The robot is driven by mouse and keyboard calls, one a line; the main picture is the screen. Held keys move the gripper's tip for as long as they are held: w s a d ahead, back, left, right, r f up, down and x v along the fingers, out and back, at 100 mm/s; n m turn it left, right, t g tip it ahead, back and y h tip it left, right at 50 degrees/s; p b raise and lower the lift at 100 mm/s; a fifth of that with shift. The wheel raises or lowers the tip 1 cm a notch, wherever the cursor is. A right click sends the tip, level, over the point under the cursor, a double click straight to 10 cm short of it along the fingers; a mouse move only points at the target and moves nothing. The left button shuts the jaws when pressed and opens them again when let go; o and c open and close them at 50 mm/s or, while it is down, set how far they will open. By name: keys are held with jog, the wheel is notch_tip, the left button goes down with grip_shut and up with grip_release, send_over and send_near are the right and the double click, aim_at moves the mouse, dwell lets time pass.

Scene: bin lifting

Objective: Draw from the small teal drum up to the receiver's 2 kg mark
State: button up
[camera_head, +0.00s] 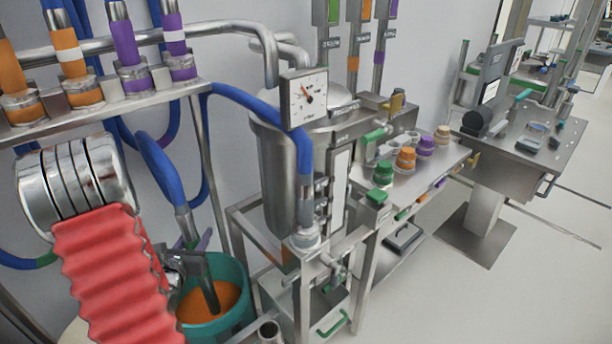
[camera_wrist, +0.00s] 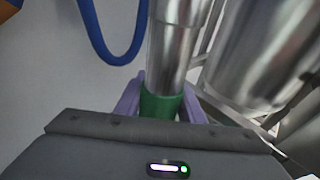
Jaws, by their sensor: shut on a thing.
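The small teal drum (camera_head: 245,306) stands on the floor at lower centre-left, open on top, with orange liquid (camera_head: 228,296) inside. My gripper (camera_head: 192,243) is above the drum, its purple fingers shut around the green band (camera_wrist: 160,104) of a steel suction lance (camera_head: 186,220). The lance also shows in the wrist view (camera_wrist: 172,50), roughly upright, with a blue hose at its top. A dark part (camera_head: 207,286) reaches down to the orange liquid; I cannot tell whether it is lance or gripper. The steel receiver (camera_head: 278,165) carries a white dial (camera_head: 305,98); its marks are unreadable.
A rack (camera_head: 100,112) with orange and purple couplings stands at upper left. A bench (camera_head: 425,170) with green, orange and purple capped pots is right of the receiver. A grey console (camera_head: 540,130) stands at far right. Floor at lower right is clear.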

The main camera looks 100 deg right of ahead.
notch_tip(320, 180, down, 23)
dwell(2.9)
dwell(4.1)
